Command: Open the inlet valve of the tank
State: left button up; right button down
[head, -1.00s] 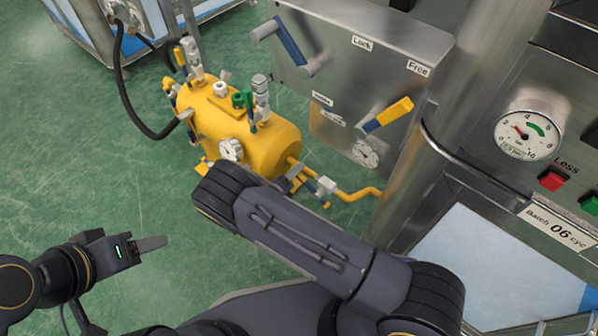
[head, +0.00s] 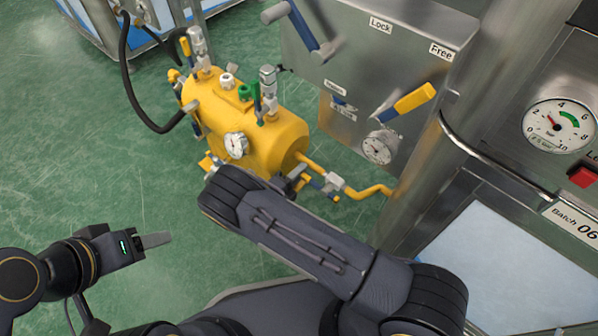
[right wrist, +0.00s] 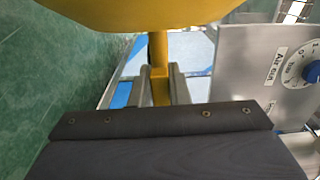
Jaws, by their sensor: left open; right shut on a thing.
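In the right wrist view the tank's yellow underside (right wrist: 150,14) fills the top. My right gripper (right wrist: 158,88) is shut there on a yellow bar (right wrist: 158,50), which runs down between its two metal fingers. My right arm hides this gripper in the head view. My left gripper (head: 155,240) is open and empty at lower left, away from the tank.
A steel panel (head: 375,60) with "Lock" and "Free" labels stands behind the tank, with a blue-grey lever (head: 305,27) and a yellow-and-blue lever (head: 408,101). A steel machine with a pressure gauge (head: 557,126) is at right. Green floor is clear at left.

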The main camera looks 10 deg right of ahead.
jog(key=shift+f, duration=0.2)
jog(key=c, duration=1.4)
grip_release()
jog(key=shift+r, duration=0.1)
jog(key=p+v, duration=0.1)
jog(key=v, duration=0.6)
jog(key=shift+s+a+p, duration=0.25)
jog(key=shift+a+p, duration=0.1)
jog(key=shift+p, duration=0.05)
